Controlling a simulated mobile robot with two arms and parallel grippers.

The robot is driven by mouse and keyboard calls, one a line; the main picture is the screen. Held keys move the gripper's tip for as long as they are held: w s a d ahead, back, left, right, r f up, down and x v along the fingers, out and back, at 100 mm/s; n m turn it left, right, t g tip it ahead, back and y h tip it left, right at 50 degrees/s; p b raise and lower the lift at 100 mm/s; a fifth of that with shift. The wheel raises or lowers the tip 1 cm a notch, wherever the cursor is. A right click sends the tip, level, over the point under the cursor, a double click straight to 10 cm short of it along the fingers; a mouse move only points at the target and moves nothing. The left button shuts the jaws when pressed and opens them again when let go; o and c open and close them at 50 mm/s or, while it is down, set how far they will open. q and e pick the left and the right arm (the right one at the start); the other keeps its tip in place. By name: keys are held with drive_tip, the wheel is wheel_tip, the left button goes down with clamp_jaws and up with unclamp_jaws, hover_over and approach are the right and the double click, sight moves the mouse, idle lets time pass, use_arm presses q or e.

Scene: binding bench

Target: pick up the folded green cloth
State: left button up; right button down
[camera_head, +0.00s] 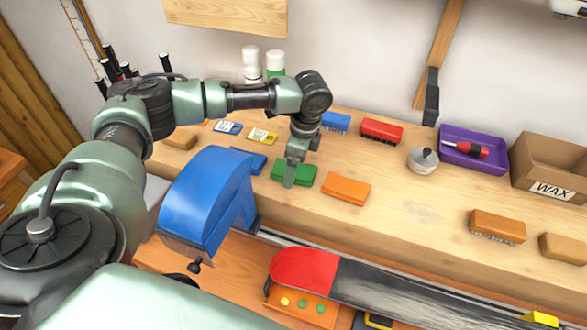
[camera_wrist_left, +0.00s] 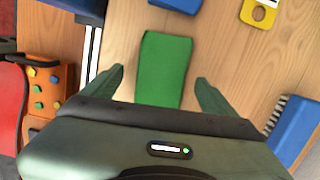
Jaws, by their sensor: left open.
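The folded green cloth (camera_head: 306,173) lies flat on the wooden bench, between a blue folded cloth and an orange one. In the left wrist view the green cloth (camera_wrist_left: 163,68) sits between my two fingers, its lower end hidden by the gripper body. My left gripper (camera_head: 289,182) is over the cloth and hides part of it in the head view. In the wrist view my left gripper (camera_wrist_left: 158,82) is open, with a gap to the cloth on each side. I cannot tell its exact height above the cloth. My right gripper does not show.
An orange cloth (camera_head: 346,190) lies close to the right. A blue vise (camera_head: 205,195) stands to the left. A blue brush (camera_head: 336,121) and a red brush (camera_head: 381,130) lie behind. A purple tray (camera_head: 474,136) and a wax box (camera_head: 552,165) stand at the right.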

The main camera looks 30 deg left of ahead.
use_arm(q)
drive_tip(key=shift+a+f, duration=0.1)
drive_tip(key=shift+f, duration=0.55)
drive_tip(key=c, duration=1.4)
drive_tip(key=shift+r, duration=0.2)
drive_tip(key=shift+c, duration=0.2)
wheel_tip(320, 180, up, 20)
drive_tip(key=b, duration=0.2)
drive_tip(key=shift+f, duration=0.1)
